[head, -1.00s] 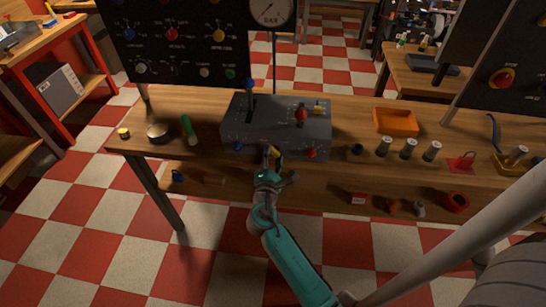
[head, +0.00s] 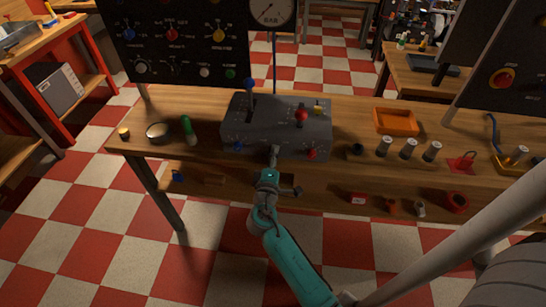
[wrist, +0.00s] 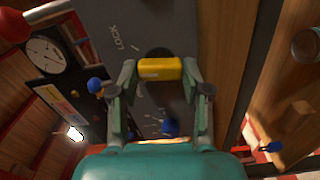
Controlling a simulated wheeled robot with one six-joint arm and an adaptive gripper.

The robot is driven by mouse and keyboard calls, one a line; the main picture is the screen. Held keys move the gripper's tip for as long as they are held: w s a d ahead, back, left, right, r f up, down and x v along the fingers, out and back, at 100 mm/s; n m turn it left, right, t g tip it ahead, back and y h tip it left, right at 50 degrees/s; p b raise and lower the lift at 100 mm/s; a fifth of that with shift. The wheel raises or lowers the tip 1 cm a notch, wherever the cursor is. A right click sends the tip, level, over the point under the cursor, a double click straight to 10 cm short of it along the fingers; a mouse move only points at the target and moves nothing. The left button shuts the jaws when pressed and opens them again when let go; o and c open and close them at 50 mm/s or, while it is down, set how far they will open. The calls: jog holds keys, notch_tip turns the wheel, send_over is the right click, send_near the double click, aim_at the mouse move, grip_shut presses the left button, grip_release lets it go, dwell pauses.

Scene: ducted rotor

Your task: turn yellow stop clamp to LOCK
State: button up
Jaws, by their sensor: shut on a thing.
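The yellow stop clamp (wrist: 158,68) sits between my two fingertips in the wrist view, lying crosswise with a finger at each end. My gripper (wrist: 159,78) is shut on it; the gripper also shows in the head view (head: 274,153), at the front face of the grey control box (head: 250,130). The word LOCK (wrist: 120,37) is printed on the box panel, up and left of the clamp in the wrist view. In the head view the clamp is hidden by my gripper.
A blue knob (wrist: 95,85) is close to my left finger in the wrist view, and another blue knob (wrist: 170,126) is below the clamp. On the bench are a red front knob (head: 312,154), an orange tray (head: 396,121), several metal cylinders and a green-handled tool (head: 188,129).

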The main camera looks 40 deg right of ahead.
jog(key=shift+f+m, duration=0.1)
jog(key=shift+m, duration=3.5)
jog(key=o, duration=0.9)
jog(key=v, duration=1.2)
jog(key=shift+s, duration=0.1)
